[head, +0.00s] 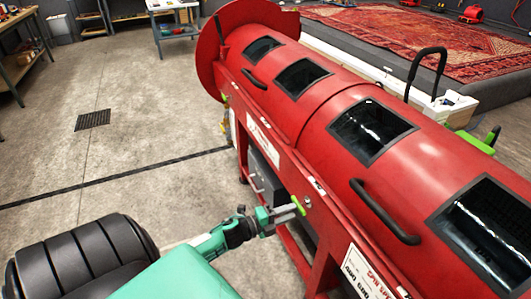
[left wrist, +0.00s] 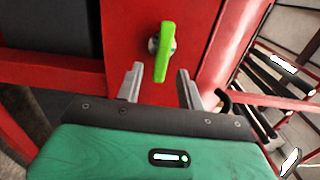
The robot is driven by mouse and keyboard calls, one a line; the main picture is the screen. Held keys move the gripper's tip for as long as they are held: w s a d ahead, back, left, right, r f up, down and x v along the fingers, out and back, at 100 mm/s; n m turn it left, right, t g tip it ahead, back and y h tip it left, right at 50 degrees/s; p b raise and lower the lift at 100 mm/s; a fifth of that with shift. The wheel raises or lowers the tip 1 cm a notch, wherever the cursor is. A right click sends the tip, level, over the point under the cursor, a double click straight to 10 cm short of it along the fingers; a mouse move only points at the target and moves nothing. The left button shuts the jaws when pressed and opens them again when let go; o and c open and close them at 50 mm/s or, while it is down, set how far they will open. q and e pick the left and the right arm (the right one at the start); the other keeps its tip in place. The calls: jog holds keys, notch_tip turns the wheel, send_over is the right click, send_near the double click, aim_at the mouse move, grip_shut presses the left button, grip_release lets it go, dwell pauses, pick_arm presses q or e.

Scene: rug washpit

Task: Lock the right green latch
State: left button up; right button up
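The right green latch (left wrist: 165,45) is a bright green lever on a round metal pivot on the red front panel. In the left wrist view it stands nearly upright, its lower end leaning slightly left. My left gripper (left wrist: 159,72) is open, with one grey finger on each side of the latch's lower end; whether either touches it I cannot tell. In the head view the left gripper (head: 284,213) reaches the machine's front, at the small green latch (head: 297,204). A second green latch (head: 225,98) shows further along the front. My right gripper is not in view.
The red drum machine (head: 310,122) fills the right side, with dark windows and a black lid handle (head: 385,212). A white label (head: 368,273) is on its front. Open concrete floor (head: 140,125) lies left, with a drain grate (head: 92,120). A patterned rug (head: 420,42) lies behind.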

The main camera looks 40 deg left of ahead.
pick_arm(q)
jog(key=v, duration=0.9)
dwell(0.3)
